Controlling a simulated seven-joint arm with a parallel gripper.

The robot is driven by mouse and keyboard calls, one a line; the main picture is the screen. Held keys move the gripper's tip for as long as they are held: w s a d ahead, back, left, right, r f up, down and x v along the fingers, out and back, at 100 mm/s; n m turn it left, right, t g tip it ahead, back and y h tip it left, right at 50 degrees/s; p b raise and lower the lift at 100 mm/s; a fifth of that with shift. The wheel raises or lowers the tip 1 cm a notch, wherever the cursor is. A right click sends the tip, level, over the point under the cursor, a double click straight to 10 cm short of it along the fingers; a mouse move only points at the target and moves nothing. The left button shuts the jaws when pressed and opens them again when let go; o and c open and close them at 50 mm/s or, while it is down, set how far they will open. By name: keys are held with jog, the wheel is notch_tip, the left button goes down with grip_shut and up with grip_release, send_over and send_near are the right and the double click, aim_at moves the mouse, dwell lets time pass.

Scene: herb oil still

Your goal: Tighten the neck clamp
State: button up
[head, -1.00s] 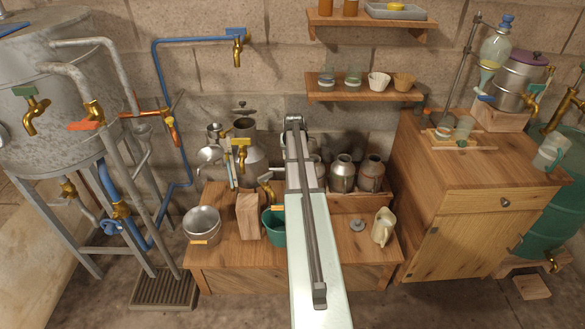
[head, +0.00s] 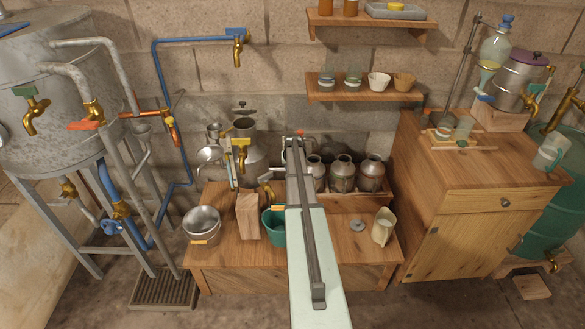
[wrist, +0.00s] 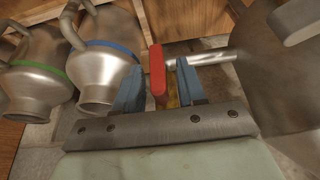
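In the wrist view, a red lever (wrist: 157,72), which looks like the clamp's handle, stands between the two blue fingers of my gripper (wrist: 158,88). Narrow gaps show between the lever and the fingers, so my gripper looks open around it. A brass part (wrist: 172,92) shows beside the lever, partly hidden by the right finger. A bright metal rod (wrist: 205,58) runs right to a large metal vessel (wrist: 283,75). In the head view my gripper is mostly hidden behind my own arm, near the tall metal pot (head: 249,155). The clamp itself cannot be made out there.
Several metal cans (head: 342,173) stand right of my arm; two, banded green (wrist: 40,72) and blue (wrist: 112,48), are close in the wrist view. A wooden block (head: 248,216), teal bucket (head: 274,228) and cream jug (head: 383,227) stand on the low bench (head: 340,245).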

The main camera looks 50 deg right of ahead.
jog(key=shift+f, duration=0.15)
grip_shut()
dwell(0.4)
